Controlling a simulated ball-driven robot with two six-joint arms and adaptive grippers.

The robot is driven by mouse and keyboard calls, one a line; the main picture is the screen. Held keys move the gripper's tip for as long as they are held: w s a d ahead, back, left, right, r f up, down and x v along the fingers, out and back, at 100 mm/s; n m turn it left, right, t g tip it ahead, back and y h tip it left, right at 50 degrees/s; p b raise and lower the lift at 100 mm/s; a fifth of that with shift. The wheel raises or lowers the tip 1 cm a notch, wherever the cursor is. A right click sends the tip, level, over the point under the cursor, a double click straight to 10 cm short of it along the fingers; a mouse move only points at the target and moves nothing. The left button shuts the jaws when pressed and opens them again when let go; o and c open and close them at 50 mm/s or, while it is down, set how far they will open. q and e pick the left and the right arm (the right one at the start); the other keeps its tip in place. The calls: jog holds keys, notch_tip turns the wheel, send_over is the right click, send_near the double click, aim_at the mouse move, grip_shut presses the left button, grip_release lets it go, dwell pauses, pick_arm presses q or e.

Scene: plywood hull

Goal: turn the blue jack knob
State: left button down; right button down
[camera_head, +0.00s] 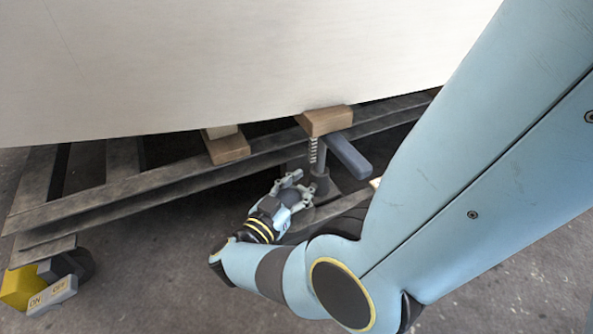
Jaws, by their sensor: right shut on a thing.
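The jack stands under the pale hull, with a threaded screw (313,150) below a wooden block (325,121) and a grey post beneath. A blue-grey bar (349,158) sticks out to the right of the screw. My right gripper (293,190) is low, just left of the post. It is shut on a small dark blue-grey rounded thing (289,197), which looks like the jack knob. The fingers hide part of it, and its link to the jack is unclear. My left gripper is not in view.
The plywood hull (200,65) hangs over the upper left. A metal cradle frame (150,184) runs beneath it, with another wooden block (228,149). A yellow caster with an ON/OFF pedal (52,296) is at lower left. The concrete floor (150,270) is clear.

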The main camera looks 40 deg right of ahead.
jog(key=shift+s+a+f+g, duration=0.25)
jog(key=shift+s+g, duration=0.05)
jog(key=shift+s, duration=0.1)
jog(key=c, duration=1.5)
grip_release()
jog(key=shift+a+r, duration=0.1)
jog(key=o, duration=0.6)
jog(key=shift+w, duration=0.2)
jog(key=shift+d+r, duration=0.1)
jog(key=shift+d, duration=0.1)
jog(key=shift+w, duration=0.1)
